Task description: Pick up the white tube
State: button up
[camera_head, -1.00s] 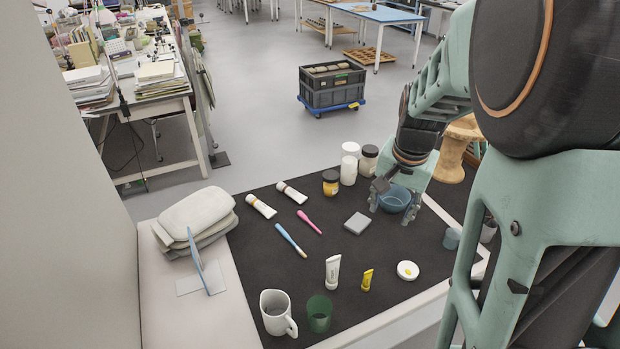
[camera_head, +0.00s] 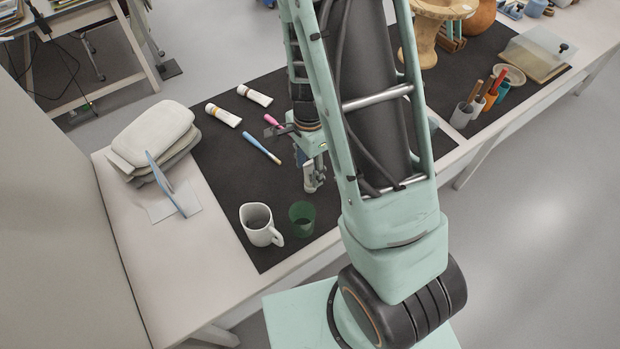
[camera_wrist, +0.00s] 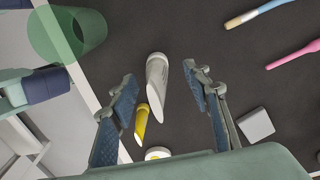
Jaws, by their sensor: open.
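A white tube (camera_wrist: 157,80) shows in the wrist view, near the dark mat's edge, between the two fingers of my gripper (camera_wrist: 160,76). The gripper is open, with a gap visible on both sides of the tube. Its height above the tube is hard to tell. Two other white tubes with coloured marks, one at the left (camera_head: 223,115) and one at the right (camera_head: 255,96), lie farther back on the mat.
A small yellow tube (camera_wrist: 142,122) lies close to the left finger, with a white round lid (camera_wrist: 158,153) below it. A grey block (camera_wrist: 255,124) is right of the right finger. A green cup (camera_head: 302,217) and white mug (camera_head: 260,224) stand at the mat's front.

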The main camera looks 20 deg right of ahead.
aim_at(310, 180)
jog(key=f, duration=0.4)
jog(key=shift+s+d, duration=0.15)
jog(key=shift+s, duration=0.15)
jog(key=shift+f, duration=0.55)
jog(key=shift+w, duration=0.1)
jog(key=shift+c, duration=0.2)
grip_shut()
jog(key=shift+r, duration=0.1)
